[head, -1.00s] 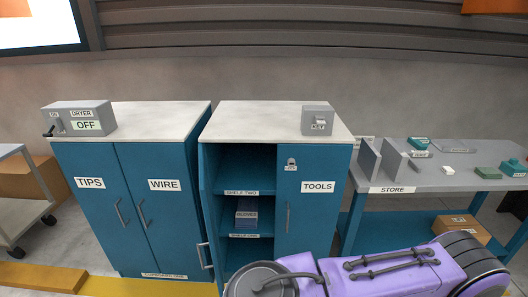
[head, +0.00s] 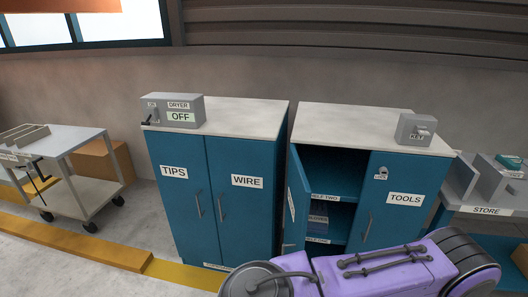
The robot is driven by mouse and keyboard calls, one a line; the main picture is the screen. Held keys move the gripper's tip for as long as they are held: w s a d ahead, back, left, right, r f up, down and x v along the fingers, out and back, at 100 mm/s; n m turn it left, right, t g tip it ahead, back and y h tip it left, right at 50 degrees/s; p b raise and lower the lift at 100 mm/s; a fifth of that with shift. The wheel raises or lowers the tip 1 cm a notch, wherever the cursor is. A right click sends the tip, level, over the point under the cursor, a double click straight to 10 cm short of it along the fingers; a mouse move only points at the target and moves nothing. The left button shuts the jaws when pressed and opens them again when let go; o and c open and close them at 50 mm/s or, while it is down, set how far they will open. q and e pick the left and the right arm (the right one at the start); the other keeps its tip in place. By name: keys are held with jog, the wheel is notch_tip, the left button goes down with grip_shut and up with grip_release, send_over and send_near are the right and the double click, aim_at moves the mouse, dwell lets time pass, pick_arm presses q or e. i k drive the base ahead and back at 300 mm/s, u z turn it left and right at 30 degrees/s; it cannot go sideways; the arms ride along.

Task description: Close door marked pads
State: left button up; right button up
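The right blue cabinet (head: 350,125) has its left door (head: 298,205) standing open, swung outward and seen at a steep angle. A white label on that door is too slanted to read, so I cannot confirm that it says PADS. The door's handle (head: 289,246) is near its free edge. The cabinet's right door, marked TOOLS (head: 404,199), is shut. Neither of my grippers is in view; only a purple arm part of mine crosses the bottom right and hides the cabinet's lower part.
The left cabinet's TIPS (head: 174,172) and WIRE (head: 247,181) doors are shut, with a DRYER switch box (head: 172,110) on top. A KEY box (head: 416,130) stands on the right cabinet. A cart (head: 70,165) is at left, the STORE bench (head: 485,211) at right. Yellow edging (head: 90,246) crosses the floor.

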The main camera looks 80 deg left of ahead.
aim_at(299, 190)
jog(key=u, duration=2.45)
jog(key=i, duration=1)
jog(key=z, duration=1.05)
jog(key=k, duration=1.45)
jog(key=u, duration=0.4)
jog(key=i, duration=0.95)
jog(key=u, duration=0.05)
